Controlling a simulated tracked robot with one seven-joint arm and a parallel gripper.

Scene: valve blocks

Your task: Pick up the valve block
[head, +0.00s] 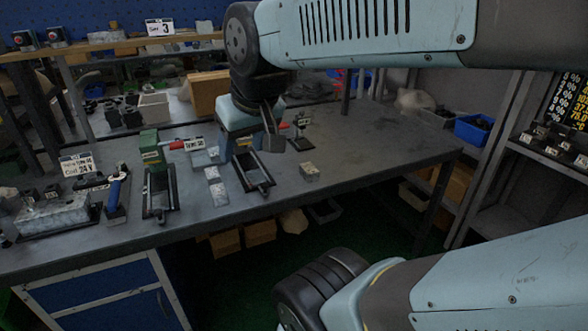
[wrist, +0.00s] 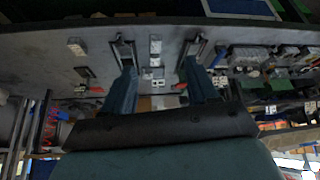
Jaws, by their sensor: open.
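A small pale metal block (head: 309,172), which looks like a valve block, sits alone on the bench right of the right-hand dark fixture. It also shows at the upper left of the wrist view (wrist: 77,47). Two flat metal pieces (head: 215,188) lie between the two fixtures; they also show in the wrist view (wrist: 155,45). I cannot tell which piece the task means.
A dark fixture with a green body (head: 152,150) and the right-hand dark fixture (head: 253,172) stand on the bench. A larger metal block (head: 52,215) and a blue-handled tool (head: 116,190) lie at left. The bench (head: 375,150) is clear at right. Shelving stands behind.

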